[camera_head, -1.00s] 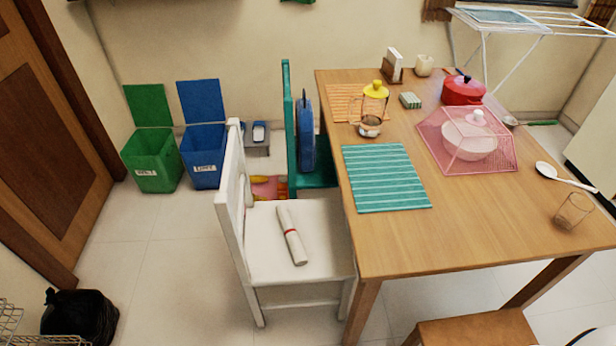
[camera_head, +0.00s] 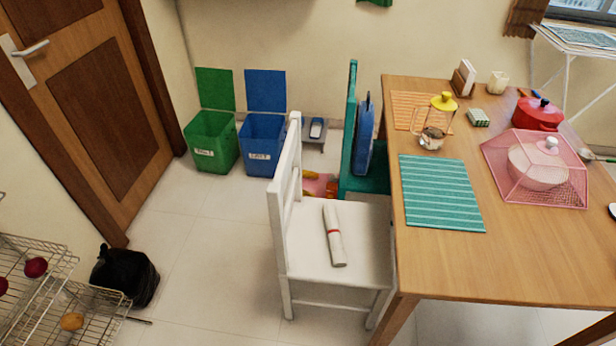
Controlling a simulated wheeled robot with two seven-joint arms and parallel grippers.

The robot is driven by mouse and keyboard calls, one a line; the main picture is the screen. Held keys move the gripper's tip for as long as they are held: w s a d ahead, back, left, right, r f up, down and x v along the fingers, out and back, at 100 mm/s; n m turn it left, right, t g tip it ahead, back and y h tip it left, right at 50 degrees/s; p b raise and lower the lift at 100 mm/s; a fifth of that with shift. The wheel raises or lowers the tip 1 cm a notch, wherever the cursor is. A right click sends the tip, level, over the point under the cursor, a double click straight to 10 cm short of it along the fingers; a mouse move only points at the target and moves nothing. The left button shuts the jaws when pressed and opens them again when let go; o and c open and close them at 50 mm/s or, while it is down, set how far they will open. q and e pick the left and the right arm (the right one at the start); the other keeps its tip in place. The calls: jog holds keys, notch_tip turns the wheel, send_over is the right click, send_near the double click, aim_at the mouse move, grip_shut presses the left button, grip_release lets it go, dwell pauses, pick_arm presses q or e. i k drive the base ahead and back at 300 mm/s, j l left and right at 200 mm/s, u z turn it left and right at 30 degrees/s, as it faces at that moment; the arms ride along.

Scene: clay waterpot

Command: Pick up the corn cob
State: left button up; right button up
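I cannot make out a corn cob in this view. A pink item with yellow and orange parts (camera_head: 318,187) lies low behind the white chair; it is partly hidden and I cannot tell what it is. A wire rack (camera_head: 62,263) at the lower left holds two dark red round items (camera_head: 36,267) and a tan round item (camera_head: 72,321). The rack is cut off by the picture's edge. Neither of my grippers is in view.
A black bag (camera_head: 126,274) sits on the floor beside the rack. Green (camera_head: 211,140) and blue (camera_head: 262,146) open bins stand by the wall. The white chair (camera_head: 360,240) and wooden table (camera_head: 520,262) block the right. The floor (camera_head: 205,240) between is clear.

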aim_at(307, 175)
jog(key=i+j, duration=0.15)
jog(key=j, duration=0.15)
jog(key=i+j+z, duration=0.15)
jog(key=j, duration=0.15)
jog(key=i+j+z, duration=0.55)
jog(key=j, duration=0.35)
jog(key=i+j+z, duration=0.35)
jog(key=j, duration=0.4)
jog(key=i+j+z, duration=0.2)
jog(key=j, duration=0.2)
jog(key=i+j+z, duration=0.2)
jog(key=j, duration=0.2)
jog(key=i+j+z, duration=0.15)
jog(key=j, duration=0.35)
jog(key=i+j+z, duration=0.15)
jog(key=j, duration=0.3)
jog(key=i+j+z, duration=0.15)
jog(key=j, duration=0.35)
jog(key=j+z, duration=0.15)
jog(key=j, duration=0.4)
jog(key=i, duration=0.05)
